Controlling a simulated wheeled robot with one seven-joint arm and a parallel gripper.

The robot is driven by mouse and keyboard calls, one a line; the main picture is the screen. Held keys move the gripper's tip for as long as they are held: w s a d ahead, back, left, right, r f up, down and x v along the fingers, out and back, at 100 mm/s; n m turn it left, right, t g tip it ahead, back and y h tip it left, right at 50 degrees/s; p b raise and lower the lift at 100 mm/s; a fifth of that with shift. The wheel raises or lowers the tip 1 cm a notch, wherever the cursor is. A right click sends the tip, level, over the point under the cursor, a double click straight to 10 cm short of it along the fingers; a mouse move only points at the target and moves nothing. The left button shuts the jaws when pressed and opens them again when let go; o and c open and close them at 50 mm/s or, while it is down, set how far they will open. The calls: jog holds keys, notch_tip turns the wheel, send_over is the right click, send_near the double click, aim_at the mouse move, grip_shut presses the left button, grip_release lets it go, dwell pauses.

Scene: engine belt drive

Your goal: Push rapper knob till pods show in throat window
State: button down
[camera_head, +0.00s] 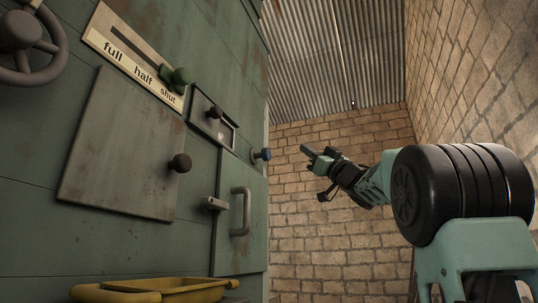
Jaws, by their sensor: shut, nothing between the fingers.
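A blue knob (262,154) sticks out at the right edge of the green machine front. A small framed panel (229,133) to its left has a dark knob (214,112) on it. No label tells which knob is the rapper or whether this panel is the throat window. I see no pods. My gripper (306,151) is shut and empty, in the air right of the blue knob and apart from it, pointing left and up.
A green knob (180,76) sits near "shut" on a slide plate marked full, half, shut. A large grey plate (120,145) has a dark knob. A handled door (258,235), a handwheel (20,60) and a yellow tray (170,287) are also on the left. Brick walls stand behind.

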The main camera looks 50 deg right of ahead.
aim_at(269, 154)
jog(key=w+a, duration=0.3)
jog(key=w, duration=0.4)
jog(key=shift+w+a, duration=0.15)
jog(key=shift+w, duration=0.25)
jog(key=shift+w, duration=0.15)
dwell(1.7)
jog(key=shift+w+a, duration=0.15)
jog(key=shift+w, duration=0.1)
jog(key=shift+w+a+y, duration=0.15)
jog(key=shift+w+a, duration=0.1)
jog(key=shift+w, duration=0.35)
jog(key=shift+w+a+y, duration=0.15)
jog(key=shift+w+a, duration=0.1)
jog(key=shift+w, duration=0.35)
dwell(1.4)
jog(key=shift+s, duration=0.15)
jog(key=shift+s+d, duration=0.35)
jog(key=shift+s, duration=0.35)
jog(key=shift+s+d, duration=0.3)
jog(key=shift+s, duration=0.4)
jog(key=shift+s+d+b, duration=0.15)
jog(key=shift+s+d, duration=0.15)
jog(key=shift+s, duration=0.45)
jog(key=shift+s+d+b, duration=0.1)
jog(key=shift+s+d, duration=0.25)
jog(key=shift+s, duration=0.45)
jog(key=shift+s+d+b, duration=0.15)
jog(key=shift+s+d, duration=0.15)
jog(key=shift+s, duration=0.45)
